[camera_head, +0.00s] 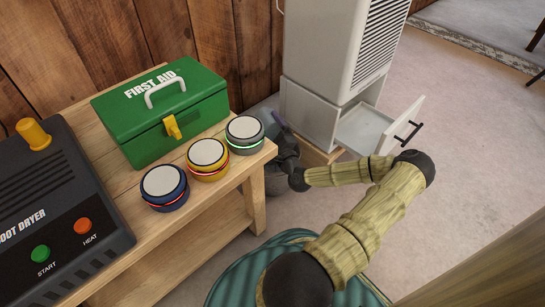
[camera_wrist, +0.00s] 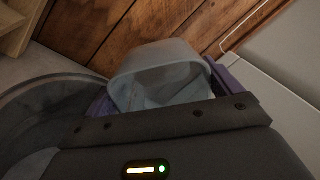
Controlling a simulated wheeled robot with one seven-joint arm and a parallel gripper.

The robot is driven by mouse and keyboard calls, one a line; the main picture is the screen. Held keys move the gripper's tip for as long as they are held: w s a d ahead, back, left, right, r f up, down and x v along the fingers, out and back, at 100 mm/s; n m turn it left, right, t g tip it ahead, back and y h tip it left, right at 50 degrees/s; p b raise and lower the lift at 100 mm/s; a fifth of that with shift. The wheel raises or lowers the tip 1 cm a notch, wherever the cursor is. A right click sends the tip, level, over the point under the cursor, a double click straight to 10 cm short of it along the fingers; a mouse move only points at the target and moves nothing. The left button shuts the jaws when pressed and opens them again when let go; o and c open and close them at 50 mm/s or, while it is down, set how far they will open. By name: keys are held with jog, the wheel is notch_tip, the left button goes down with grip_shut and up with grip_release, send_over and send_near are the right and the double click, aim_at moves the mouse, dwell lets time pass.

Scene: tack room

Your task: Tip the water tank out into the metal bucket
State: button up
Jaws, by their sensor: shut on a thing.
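The water tank (camera_wrist: 160,62) is a pale blue-grey, see-through open container. In the wrist view it sits between the purple fingers of my gripper (camera_wrist: 163,92), which is shut on it. In the head view a small part of the tank (camera_head: 262,113) shows behind the bench corner, beside my gripper (camera_head: 277,122). The metal bucket (camera_wrist: 40,98) shows as a grey round rim at the left of the wrist view, beside and partly below the tank. In the head view the bucket (camera_head: 277,186) is mostly hidden by my gripper and the bench. Any water is not clear to see.
A wooden bench (camera_head: 222,190) holds a green first aid box (camera_head: 150,120), three round buttons (camera_head: 208,160) and a boot dryer (camera_head: 60,215). A white cabinet (camera_head: 325,50) stands behind my arm with its drawer (camera_head: 375,130) pulled out. Floor at right is clear.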

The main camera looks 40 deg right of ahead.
jog(key=shift+r+p, duration=0.15)
jog(key=shift+p, duration=0.15)
jog(key=shift+w+r+g+p, duration=0.15)
jog(key=shift+r+g+p, duration=0.15)
jog(key=shift+p, duration=0.55)
jog(key=p, duration=0.1)
jog(key=g+p, duration=0.1)
jog(key=p, duration=0.1)
jog(key=shift+w+d+f+g, duration=0.1)
jog(key=shift+w+g, duration=0.2)
jog(key=shift+w, duration=0.05)
jog(key=shift+f+b, duration=0.25)
jog(key=shift+b, duration=0.05)
jog(key=shift+r, duration=0.1)
